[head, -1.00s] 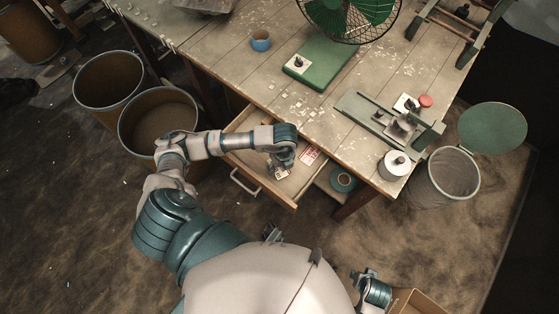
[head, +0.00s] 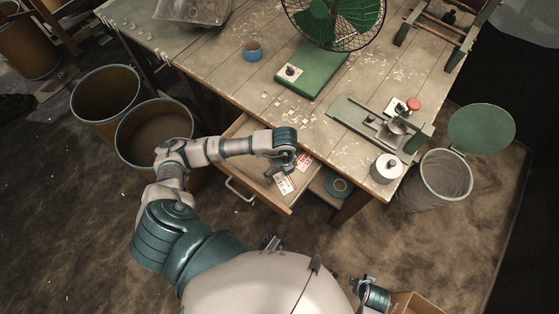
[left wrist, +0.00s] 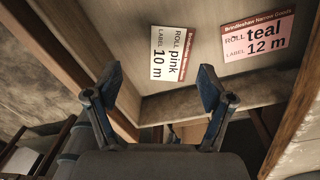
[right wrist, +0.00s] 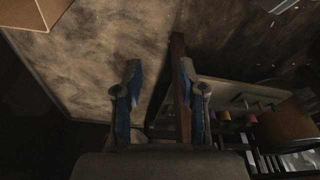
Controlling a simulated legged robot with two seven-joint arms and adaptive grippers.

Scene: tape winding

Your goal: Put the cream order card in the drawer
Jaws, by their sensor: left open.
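The cream order card (head: 285,184), printed "pink 10 m", lies flat on the floor of the open drawer (head: 246,189). It shows whole in the left wrist view (left wrist: 172,54), beyond the fingertips. A pinkish card (head: 304,161), printed "teal 12 m", lies beside it in the drawer and also shows in the left wrist view (left wrist: 258,38). My left gripper (left wrist: 159,84) is open and empty above the drawer, near the cream card and apart from it. My right gripper (right wrist: 160,76) is open and empty, away from the table, over the floor.
The workbench (head: 225,85) carries a green fan (head: 325,62), a blue cup (head: 253,49), a winding fixture (head: 375,122) and a metal cylinder (head: 386,168). A teal tape roll (head: 338,186) sits under the bench. Bins stand left, and a cardboard box (head: 414,304) lies lower right.

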